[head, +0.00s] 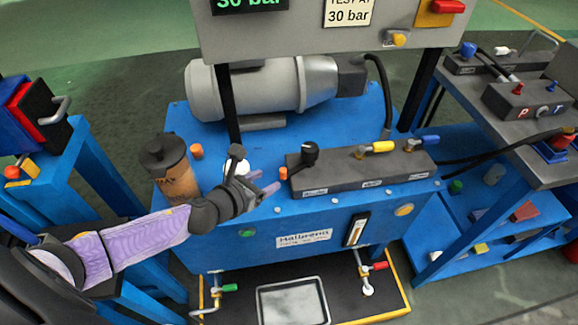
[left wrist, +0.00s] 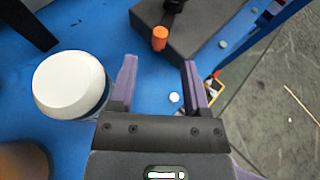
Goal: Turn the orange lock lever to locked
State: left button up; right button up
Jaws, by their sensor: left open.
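A short orange piece (head: 283,173), which looks like the orange lock lever, sticks out at the left end of the dark grey valve block (head: 345,172). In the left wrist view the orange lever (left wrist: 159,38) lies just beyond the fingertips, roughly between their lines. My left gripper (head: 268,182) is open, with its purple fingers pointing at the lever from the left. The left wrist view shows the gripper (left wrist: 158,64) empty, with a gap before the lever. I cannot read the lever's position marking. My right gripper is not in view.
A white round cap (left wrist: 70,80) stands close beside the left finger. A black knob (head: 309,152) and a yellow-handled valve (head: 378,147) sit on the block. A brown cylinder (head: 172,170) stands left. The grey motor (head: 265,85) and a panel are behind.

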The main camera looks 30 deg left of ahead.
aim_at(281, 174)
pick_arm(q)
jog(key=b+x, duration=0.2)
jog(key=x, duration=0.4)
jog(key=shift+w+f, duration=0.1)
jog(key=shift+f, duration=0.15)
jog(key=shift+w+d, duration=0.15)
jog(key=shift+w, duration=0.3)
jog(key=shift+c, duration=0.6)
grip_shut()
jog(key=shift+f, duration=0.1)
